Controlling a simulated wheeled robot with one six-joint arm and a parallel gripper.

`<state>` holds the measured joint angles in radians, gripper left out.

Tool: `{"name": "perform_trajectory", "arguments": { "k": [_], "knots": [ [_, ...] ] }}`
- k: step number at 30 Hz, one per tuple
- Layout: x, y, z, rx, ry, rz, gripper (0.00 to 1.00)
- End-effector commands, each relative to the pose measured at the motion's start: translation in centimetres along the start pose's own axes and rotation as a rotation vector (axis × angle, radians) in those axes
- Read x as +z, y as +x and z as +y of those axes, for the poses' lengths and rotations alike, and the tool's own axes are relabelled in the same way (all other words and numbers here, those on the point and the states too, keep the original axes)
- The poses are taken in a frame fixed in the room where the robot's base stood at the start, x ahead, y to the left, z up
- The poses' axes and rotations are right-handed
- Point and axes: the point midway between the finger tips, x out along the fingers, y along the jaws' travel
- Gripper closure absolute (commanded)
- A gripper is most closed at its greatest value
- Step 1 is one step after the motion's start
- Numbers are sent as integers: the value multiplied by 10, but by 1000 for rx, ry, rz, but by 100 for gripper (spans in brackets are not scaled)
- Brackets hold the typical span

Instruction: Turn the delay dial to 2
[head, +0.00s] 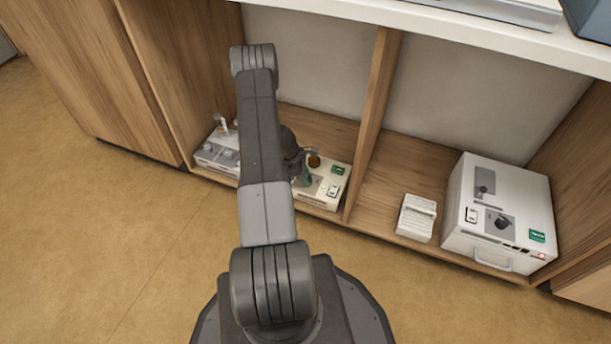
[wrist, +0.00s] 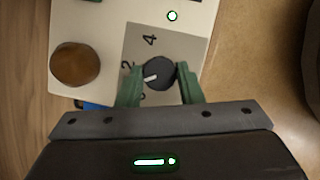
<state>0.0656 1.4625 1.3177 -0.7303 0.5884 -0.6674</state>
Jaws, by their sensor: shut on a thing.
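The delay dial (wrist: 162,72) is a dark round knob on a grey panel (wrist: 187,45) of a cream device, seen in the wrist view. Its white pointer mark faces left and slightly down, a little below the printed 2 (wrist: 127,66). A printed 4 (wrist: 150,40) lies above the dial, and another mark below left is partly hidden. My gripper (wrist: 160,80) has its green fingers shut on the dial, one on each side. In the head view the device (head: 328,190) stands on the low shelf, and my arm covers much of it and the dial.
A brown round knob (wrist: 77,65) and a lit green lamp (wrist: 172,16) are on the same device. Another white device (head: 217,152) stands to its left. Right of the wooden divider (head: 371,120) are a white stack (head: 416,217) and a larger white box (head: 498,212).

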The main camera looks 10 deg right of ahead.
Motion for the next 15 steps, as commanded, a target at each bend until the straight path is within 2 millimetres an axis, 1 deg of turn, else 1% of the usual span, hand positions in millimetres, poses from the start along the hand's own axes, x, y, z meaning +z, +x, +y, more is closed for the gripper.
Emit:
{"name": "perform_trajectory", "arguments": {
  "k": [6, 15],
  "knots": [
    [-1, 2, 2, -76, 185, 0, 90],
    [0, 2, 2, -159, 382, -2, 90]
  ]
}}
